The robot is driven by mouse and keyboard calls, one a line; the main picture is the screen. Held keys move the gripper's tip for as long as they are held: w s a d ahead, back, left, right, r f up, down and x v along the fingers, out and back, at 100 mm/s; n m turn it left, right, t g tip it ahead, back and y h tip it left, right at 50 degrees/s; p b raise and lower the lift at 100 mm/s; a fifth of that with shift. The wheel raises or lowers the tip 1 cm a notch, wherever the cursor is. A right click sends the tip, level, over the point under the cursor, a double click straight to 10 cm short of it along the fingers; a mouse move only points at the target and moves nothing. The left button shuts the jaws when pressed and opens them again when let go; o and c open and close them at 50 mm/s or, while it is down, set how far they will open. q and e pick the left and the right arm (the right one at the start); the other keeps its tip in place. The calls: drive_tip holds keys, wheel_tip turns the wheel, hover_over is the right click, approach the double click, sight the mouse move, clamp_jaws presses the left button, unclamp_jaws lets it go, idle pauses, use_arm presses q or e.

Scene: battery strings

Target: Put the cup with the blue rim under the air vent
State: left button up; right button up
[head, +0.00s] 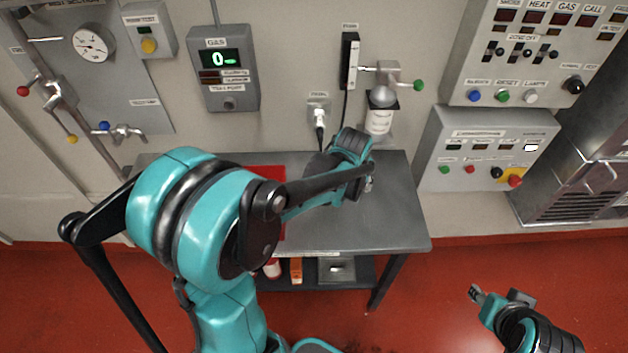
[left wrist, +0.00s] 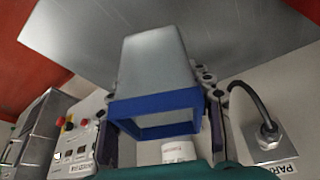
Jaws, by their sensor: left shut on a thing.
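The cup with the blue rim (left wrist: 157,62) is a tapered grey cup with a square blue rim, in the middle of the left wrist view. That view is turned over, with the table top along its upper side. My left gripper (left wrist: 160,108) is shut on the cup, with a finger at each side. In the head view my left gripper (head: 350,178) is over the right half of the table, and my own arm hides the cup. My right gripper (head: 497,294) is empty and open at the lower right. I cannot tell which fixture is the air vent.
The grey table (head: 400,215) has bare space on its right half. A red area (head: 268,172) shows behind my arm. A valve fixture (head: 384,90) with a white labelled container (head: 379,121) is on the wall behind. A grilled metal cabinet (head: 562,205) stands at the right.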

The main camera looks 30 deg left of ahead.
use_arm(q)
drive_tip(key=shift+w+a+f, duration=0.15)
drive_tip(key=shift+w+a, duration=0.1)
drive_tip(key=shift+w, duration=0.2)
drive_tip(key=a+f+b, duration=0.1)
drive_tip(key=a+f, duration=0.1)
drive_tip(key=a, duration=0.1)
drive_tip(key=a+f+b, duration=0.1)
drive_tip(key=a+f, duration=0.1)
drive_tip(key=a, duration=0.1)
drive_tip(key=w+a+f, duration=0.1)
drive_tip(key=a+f, duration=0.1)
drive_tip(key=a, duration=0.2)
drive_tip(key=shift+w+b, duration=0.1)
drive_tip(key=shift+b, duration=0.3)
drive_tip(key=shift+a+f, duration=0.25)
drive_tip(key=shift+a, duration=0.25)
wheel_tip(320, 180, down, 4)
drive_tip(key=shift+f+b, duration=0.1)
drive_tip(key=shift+b, duration=0.7)
use_arm(e)
wheel_tip(320, 180, down, 4)
drive_tip(key=shift+w+f, duration=0.1)
drive_tip(key=shift+w, duration=0.05)
use_arm(q)
drive_tip(key=o, duration=1)
drive_tip(key=shift+o, duration=0.2)
use_arm(e)
drive_tip(key=shift+f, duration=0.1)
